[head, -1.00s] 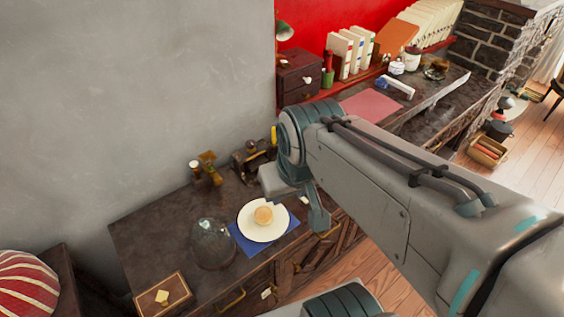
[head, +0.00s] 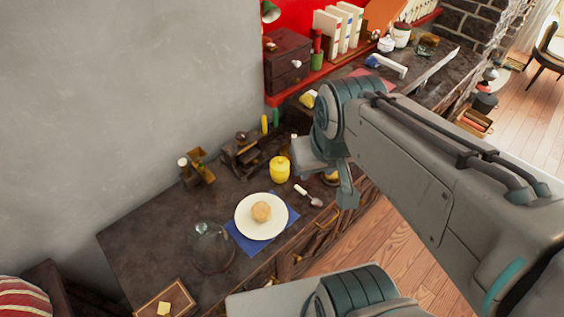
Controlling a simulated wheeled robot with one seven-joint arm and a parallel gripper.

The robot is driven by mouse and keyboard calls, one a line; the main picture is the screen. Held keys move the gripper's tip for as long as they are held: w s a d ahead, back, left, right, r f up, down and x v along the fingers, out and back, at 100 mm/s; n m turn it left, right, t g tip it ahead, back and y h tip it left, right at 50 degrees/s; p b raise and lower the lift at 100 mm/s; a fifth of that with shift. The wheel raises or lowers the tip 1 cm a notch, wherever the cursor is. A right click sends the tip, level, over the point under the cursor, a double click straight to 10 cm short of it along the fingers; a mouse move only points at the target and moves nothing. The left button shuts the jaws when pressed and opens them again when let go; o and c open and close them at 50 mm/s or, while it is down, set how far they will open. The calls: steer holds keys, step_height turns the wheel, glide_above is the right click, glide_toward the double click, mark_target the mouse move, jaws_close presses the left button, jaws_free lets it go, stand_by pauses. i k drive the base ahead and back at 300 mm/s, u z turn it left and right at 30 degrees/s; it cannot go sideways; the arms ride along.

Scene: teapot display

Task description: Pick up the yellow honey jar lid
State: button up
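The yellow honey jar (head: 279,172) stands upright on the dark wooden cabinet, right of and behind the white plate. Its top, with the yellow lid (head: 279,160), is small; I cannot make out the seam between lid and jar. My gripper (head: 327,181) is in the head view just right of the jar, apart from it in the picture. Its two fingers are spread, and nothing is held between them. A small yellowish-brown item shows behind the fingers, partly hidden by them.
A white plate (head: 245,226) with a bun lies on a blue napkin (head: 242,246). A spoon (head: 310,196) lies near the jar. A glass dome (head: 210,247) stands left of the plate. Dark metal items (head: 240,155) stand by the wall.

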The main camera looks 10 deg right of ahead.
mark_target(280, 164)
steer(key=k, duration=0.5)
steer(key=z, duration=1.7)
steer(key=i, duration=1.3)
steer(key=u, duration=2.7)
steer(key=i, duration=0.5)
